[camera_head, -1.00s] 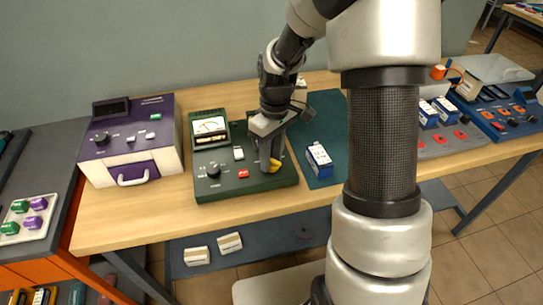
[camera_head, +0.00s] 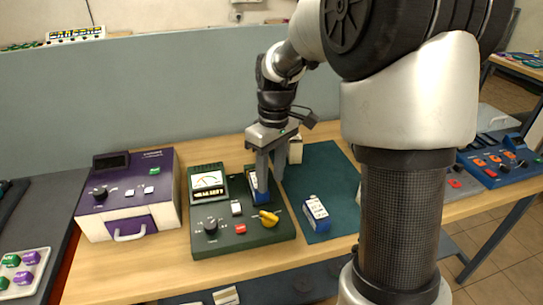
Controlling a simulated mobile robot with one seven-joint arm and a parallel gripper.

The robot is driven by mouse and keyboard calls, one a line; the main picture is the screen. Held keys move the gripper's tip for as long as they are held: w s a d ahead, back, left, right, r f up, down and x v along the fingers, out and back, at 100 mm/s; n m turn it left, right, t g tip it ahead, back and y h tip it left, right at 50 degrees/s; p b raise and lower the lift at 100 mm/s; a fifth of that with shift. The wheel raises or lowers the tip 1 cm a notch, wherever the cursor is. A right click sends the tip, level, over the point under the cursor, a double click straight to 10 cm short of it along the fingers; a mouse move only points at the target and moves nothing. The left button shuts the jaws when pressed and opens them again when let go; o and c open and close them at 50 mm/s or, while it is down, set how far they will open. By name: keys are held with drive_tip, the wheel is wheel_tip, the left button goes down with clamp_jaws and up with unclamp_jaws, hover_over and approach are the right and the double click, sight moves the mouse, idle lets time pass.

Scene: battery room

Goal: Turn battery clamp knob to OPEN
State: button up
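The green battery tester (camera_head: 215,245) sits on the wooden bench, with an analog meter at its back left. A yellow clamp knob (camera_head: 268,218) is at its right side; its lever lies slanted, and I cannot read any OPEN mark. A blue-and-white battery (camera_head: 253,184) stands in the tester behind the knob, partly hidden by a finger. My gripper (camera_head: 271,182) points down above the back of the tester, fingers apart. It appears clear of the knob. I cannot tell whether a finger touches the battery.
A purple-and-white device (camera_head: 128,195) stands at left. A tray (camera_head: 22,272) of purple and green pieces is at far left. Blue equipment (camera_head: 495,165) stands at far right.

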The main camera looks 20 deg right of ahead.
wheel_tip(320, 180, up, 5)
drive_tip(key=shift+w+d+r, duration=0.1)
drive_tip(key=shift+d, duration=0.05)
drive_tip(key=s+r+m+t+p, duration=0.3)
drive_tip(key=s+r, duration=0.4)
drive_tip(key=s, duration=0.3)
drive_tip(key=s+a+r+m+t+p, duration=0.1)
drive_tip(key=s+r+m+t+p, duration=0.2)
drive_tip(key=s+r, duration=0.4)
drive_tip(key=s+m+p, duration=0.1)
drive_tip(key=s+p, duration=0.1)
drive_tip(key=shift+s+h, duration=0.3)
drive_tip(key=shift+s, duration=0.05)
